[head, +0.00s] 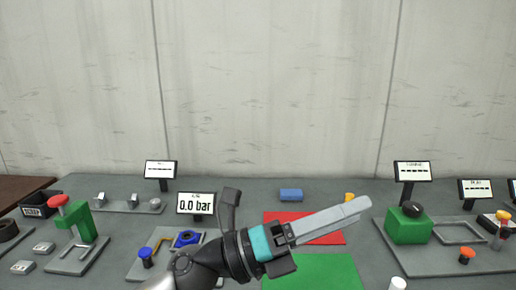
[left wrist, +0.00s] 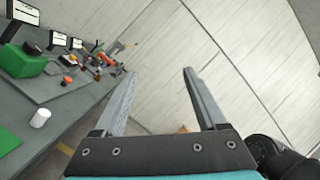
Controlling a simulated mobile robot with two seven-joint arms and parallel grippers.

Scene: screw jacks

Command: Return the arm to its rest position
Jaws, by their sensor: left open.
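My left arm comes in from the bottom of the head view. Its gripper (head: 358,209), with a teal band, points to the upper right above the bench. In the left wrist view the two fingers of my left gripper (left wrist: 158,75) stand wide apart with nothing between them. Behind them are the pale wall and part of the bench. The gripper looks held clear of the things on the bench. My right gripper is in neither view.
Below the arm lie a red mat (head: 290,217) and a green mat (head: 325,272) on the grey bench (head: 240,190). A blue cylinder (head: 291,195) lies behind the red mat. A green block (head: 408,227) stands right, a green press (head: 83,222) left. A white cylinder (head: 397,284) is near the front.

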